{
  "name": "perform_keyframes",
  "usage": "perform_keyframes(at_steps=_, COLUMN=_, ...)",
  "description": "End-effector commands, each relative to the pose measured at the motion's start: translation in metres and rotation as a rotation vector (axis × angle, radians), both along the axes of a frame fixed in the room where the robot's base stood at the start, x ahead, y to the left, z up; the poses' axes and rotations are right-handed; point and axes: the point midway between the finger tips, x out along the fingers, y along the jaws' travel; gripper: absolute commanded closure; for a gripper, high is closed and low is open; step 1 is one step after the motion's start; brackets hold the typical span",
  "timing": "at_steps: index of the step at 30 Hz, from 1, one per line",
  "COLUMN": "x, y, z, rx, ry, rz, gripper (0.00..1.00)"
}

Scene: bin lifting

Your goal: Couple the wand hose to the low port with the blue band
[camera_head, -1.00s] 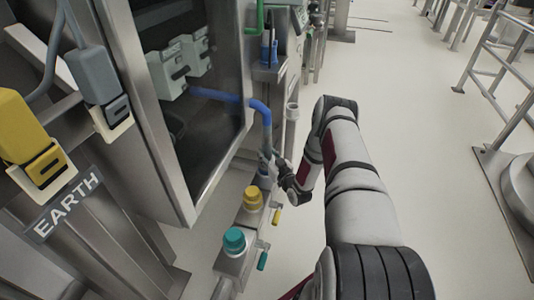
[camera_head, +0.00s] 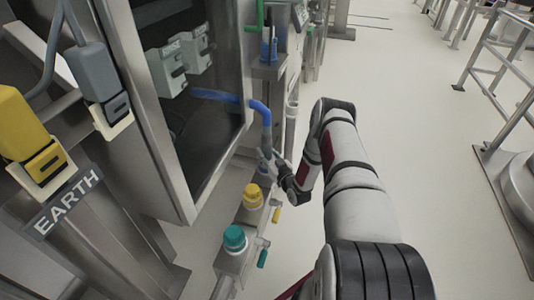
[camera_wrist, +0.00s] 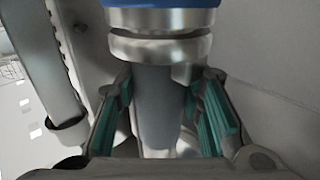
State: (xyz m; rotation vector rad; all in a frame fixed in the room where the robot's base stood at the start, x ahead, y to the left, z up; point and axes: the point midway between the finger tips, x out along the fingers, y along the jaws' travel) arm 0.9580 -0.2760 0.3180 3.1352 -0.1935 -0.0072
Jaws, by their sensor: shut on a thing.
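The blue wand hose (camera_head: 259,108) comes out of the open cabinet, bends over and hangs down to my gripper (camera_head: 270,163) at the row of low ports. In the wrist view my gripper (camera_wrist: 162,112) has its teal-padded fingers on both sides of a grey cylindrical hose end (camera_wrist: 160,105). A silver collar (camera_wrist: 160,48) and a blue part (camera_wrist: 160,18) lie in line with it at the top. I cannot tell whether that blue is the port's band or the hose. The port under the gripper is mostly hidden, so seating is unclear.
A yellow-capped port (camera_head: 253,197) and a teal-capped port (camera_head: 234,239) stand nearer along the row, with small levers beside them. The cabinet (camera_head: 190,195) edges the left side. A pipe (camera_wrist: 50,60) is close left of the gripper.

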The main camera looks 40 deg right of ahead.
Motion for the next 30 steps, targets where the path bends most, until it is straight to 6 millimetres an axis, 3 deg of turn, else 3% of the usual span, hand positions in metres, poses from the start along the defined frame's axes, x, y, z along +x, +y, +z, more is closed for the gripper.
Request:
perform_keyframes(at_steps=23, x=0.0007, y=-0.0002, z=-0.0031, rx=-0.001, ry=-0.001, rz=0.000, gripper=1.00)
perform_keyframes(at_steps=24, x=0.0007, y=-0.0001, z=-0.0032, rx=-0.001, ry=-0.001, rz=0.000, gripper=0.56)
perform_keyframes(at_steps=26, x=0.0006, y=-0.0001, z=-0.0032, rx=-0.001, ry=-0.001, rz=0.000, gripper=0.42)
perform_keyframes(at_steps=30, x=0.0005, y=0.0000, z=-0.0032, rx=0.000, ry=-0.001, rz=0.000, gripper=0.42)
